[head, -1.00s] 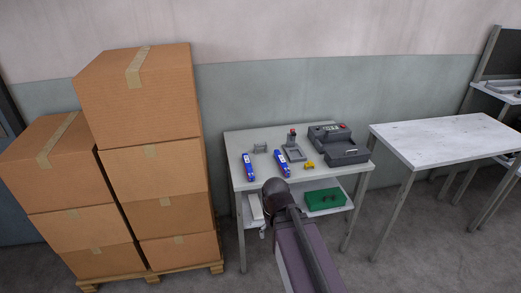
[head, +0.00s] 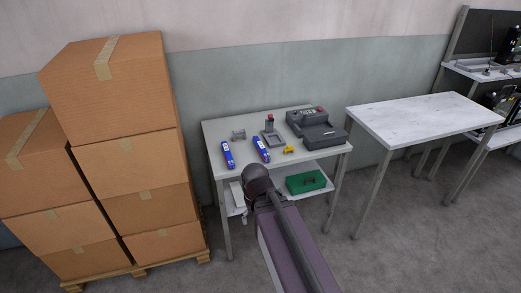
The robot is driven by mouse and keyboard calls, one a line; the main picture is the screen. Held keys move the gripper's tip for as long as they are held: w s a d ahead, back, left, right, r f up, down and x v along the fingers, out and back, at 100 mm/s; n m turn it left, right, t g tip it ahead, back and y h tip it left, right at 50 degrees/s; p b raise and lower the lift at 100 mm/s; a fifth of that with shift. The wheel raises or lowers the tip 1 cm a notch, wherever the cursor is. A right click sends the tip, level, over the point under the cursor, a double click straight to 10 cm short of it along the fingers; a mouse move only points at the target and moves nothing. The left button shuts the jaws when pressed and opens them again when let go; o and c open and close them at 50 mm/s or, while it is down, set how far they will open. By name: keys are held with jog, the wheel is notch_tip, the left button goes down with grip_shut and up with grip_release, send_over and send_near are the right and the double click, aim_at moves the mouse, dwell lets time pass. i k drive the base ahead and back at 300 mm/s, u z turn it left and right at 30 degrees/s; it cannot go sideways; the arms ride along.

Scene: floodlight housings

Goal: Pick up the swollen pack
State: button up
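Two blue packs with pale markings lie on the left half of the small grey table (head: 240,184). One pack (head: 227,154) is at the left, and the other pack (head: 261,149) is a little to its right. At this size I cannot tell which one is swollen. My arm rises in front of the table, its dark rounded joint at the table's front edge.
The table also holds a grey bracket (head: 239,134), a small stand (head: 271,137), a yellow item (head: 289,150) and a dark grey machine (head: 318,132). A green box (head: 306,181) sits on its lower shelf. Stacked cartons (head: 112,88) stand left; a bare white table (head: 424,117) stands right.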

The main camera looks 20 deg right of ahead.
aim_at(266, 156)
jog(key=k, duration=1.35)
jog(key=z, duration=0.6)
jog(key=i, duration=1.85)
jog(key=u, duration=0.4)
